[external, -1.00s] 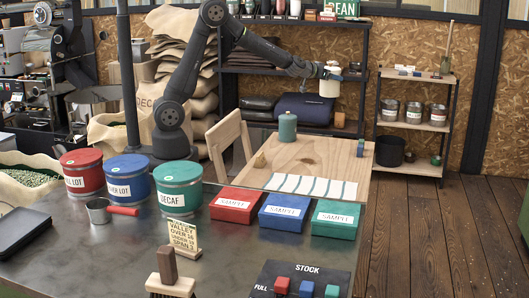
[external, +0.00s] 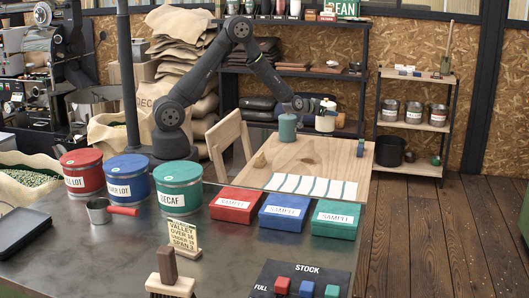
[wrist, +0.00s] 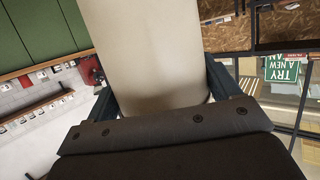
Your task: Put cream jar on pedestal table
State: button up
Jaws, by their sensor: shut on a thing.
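The cream jar (external: 325,122) is upright between the fingers of my gripper (external: 322,107). In the wrist view the jar (wrist: 145,55) fills the space between both dark fingers (wrist: 165,100); its far end is out of frame. The pedestal table (external: 220,175) is not what holds the jar: the light wooden tabletop (external: 325,160) lies below and in front of it. The jar's base is at the tabletop's back edge in the picture; I cannot tell whether it touches. A teal jar (external: 287,128) stands on the tabletop just left of the cream jar.
A dark shelf rack (external: 290,70) is behind. Bare wood shows right of centre on the tabletop.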

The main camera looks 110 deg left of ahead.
jog(key=shift+s+a+f, duration=0.55)
jog(key=shift+a+f, duration=1.25)
jog(key=shift+a, duration=0.1)
jog(key=shift+s+a+f, duration=0.5)
jog(key=shift+a+f, duration=1.35)
jog(key=shift+s+a+f, duration=0.55)
jog(key=shift+a+f, duration=1.25)
jog(key=shift+a, duration=0.1)
jog(key=shift+f, duration=0.2)
jog(key=o, duration=1.2)
jog(key=shift+d+r, duration=0.1)
jog(key=shift+r, duration=0.1)
jog(key=v, duration=1.2)
